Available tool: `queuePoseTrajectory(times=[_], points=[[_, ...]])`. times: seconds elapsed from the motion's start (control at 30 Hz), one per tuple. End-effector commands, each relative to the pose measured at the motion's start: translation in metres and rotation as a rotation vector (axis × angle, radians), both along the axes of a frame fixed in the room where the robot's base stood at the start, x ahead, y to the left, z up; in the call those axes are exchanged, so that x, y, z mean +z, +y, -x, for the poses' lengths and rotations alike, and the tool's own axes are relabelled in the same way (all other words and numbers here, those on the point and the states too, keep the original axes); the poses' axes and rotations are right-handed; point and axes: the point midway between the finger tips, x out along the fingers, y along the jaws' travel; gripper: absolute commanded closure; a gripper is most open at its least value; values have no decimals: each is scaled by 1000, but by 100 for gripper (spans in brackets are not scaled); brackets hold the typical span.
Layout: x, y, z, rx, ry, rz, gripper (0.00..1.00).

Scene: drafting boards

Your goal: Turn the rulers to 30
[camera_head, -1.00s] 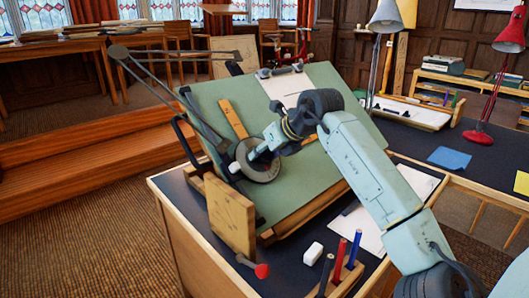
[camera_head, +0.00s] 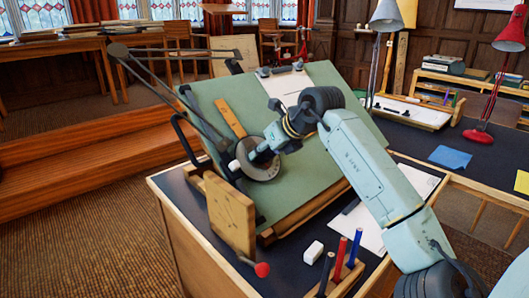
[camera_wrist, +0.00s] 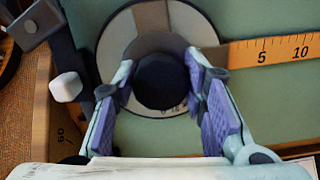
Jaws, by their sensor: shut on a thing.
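The round drafting head with its pale dial (camera_head: 263,173) sits on the lower left of the tilted green board (camera_head: 312,178). It also shows in the wrist view (camera_wrist: 113,45). One wooden ruler (camera_head: 231,117) runs from the head up the board; in the wrist view it (camera_wrist: 275,50) points right, with 5 and 10 visible. My gripper (camera_wrist: 162,90) is shut on the dark round knob (camera_wrist: 162,78), one finger on each side. The dial's angle figures are mostly hidden.
A white knob (camera_wrist: 66,87) sticks out beside the head. The linkage arm (camera_head: 170,85) reaches to the board's upper left. A sheet is clipped at the board's top.

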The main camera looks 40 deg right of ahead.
Motion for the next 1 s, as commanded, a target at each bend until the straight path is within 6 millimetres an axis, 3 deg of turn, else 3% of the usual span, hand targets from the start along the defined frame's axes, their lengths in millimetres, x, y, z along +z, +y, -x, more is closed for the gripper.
queuePoseTrajectory(times=[0.6, 1.0], points=[[0, 1, 0, 287, -21, 251, 100], [1, 1, 0, 344, -26, 300, 100]])
